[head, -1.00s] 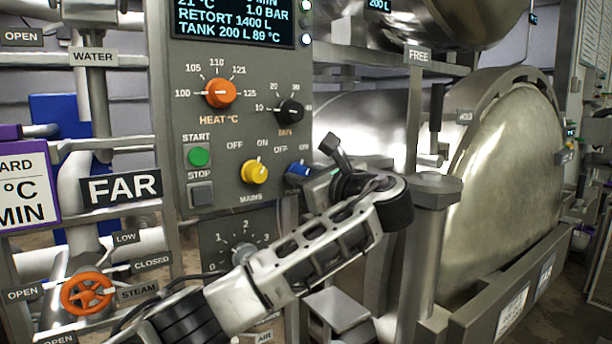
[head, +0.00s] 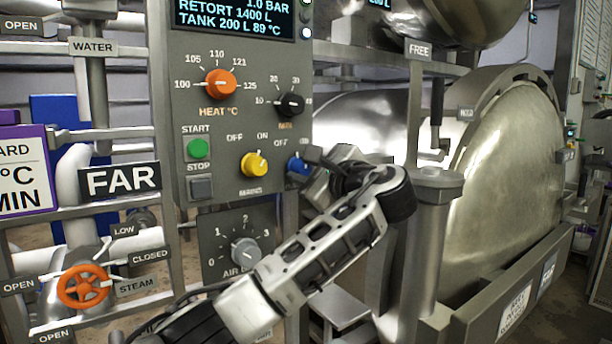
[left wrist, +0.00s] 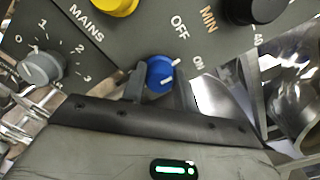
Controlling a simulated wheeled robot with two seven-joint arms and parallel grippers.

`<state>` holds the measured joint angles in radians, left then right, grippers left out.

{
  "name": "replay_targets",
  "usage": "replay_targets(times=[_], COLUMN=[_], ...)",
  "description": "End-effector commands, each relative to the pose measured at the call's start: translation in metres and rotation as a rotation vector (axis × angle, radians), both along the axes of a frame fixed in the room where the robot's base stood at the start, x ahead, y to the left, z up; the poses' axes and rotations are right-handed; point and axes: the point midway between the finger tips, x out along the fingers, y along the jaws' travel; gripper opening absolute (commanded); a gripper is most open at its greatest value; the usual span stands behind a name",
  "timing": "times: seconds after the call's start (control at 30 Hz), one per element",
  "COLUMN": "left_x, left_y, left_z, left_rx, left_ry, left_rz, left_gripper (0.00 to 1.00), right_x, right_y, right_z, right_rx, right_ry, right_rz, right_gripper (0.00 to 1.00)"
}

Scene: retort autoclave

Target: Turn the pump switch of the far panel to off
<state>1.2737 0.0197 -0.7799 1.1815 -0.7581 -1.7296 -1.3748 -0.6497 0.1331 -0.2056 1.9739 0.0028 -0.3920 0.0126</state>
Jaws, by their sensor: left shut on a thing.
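The far panel (head: 235,115) is grey, beside a black FAR sign (head: 119,182). Its blue switch (head: 298,164) sits at the lower right edge, with OFF above it; the switch's own name label is hidden. My left gripper (head: 308,171) reaches it from the right and is shut on it. In the left wrist view the blue switch (left wrist: 160,74) has a white mark, with OFF and ON printed beside it. I cannot tell surely which word the mark points at. My right gripper is not in view.
The yellow MAINS knob (head: 254,164) is close left of the blue switch. A black MIN knob (head: 290,104) is above and a grey AIR knob (head: 245,252) below. The steel retort (head: 510,190) and a post (head: 436,240) stand right of my arm.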

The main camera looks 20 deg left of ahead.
Motion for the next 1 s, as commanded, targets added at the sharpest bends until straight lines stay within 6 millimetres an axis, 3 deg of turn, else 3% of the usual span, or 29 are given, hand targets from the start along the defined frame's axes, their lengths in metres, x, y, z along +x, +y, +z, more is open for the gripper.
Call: replay_targets(times=[0.5, 1.0], left_x=[-0.001, 0.000], left_y=[-0.001, -0.001], left_z=[-0.003, -0.002], left_rx=[-0.265, -0.357], left_ry=[-0.336, -0.455], left_rz=[0.000, 0.001], left_gripper=[0.07, 0.07], right_x=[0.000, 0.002], right_y=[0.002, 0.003], right_z=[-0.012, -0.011], right_rx=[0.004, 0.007], right_ry=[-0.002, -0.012], right_rz=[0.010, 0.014], right_gripper=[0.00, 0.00])
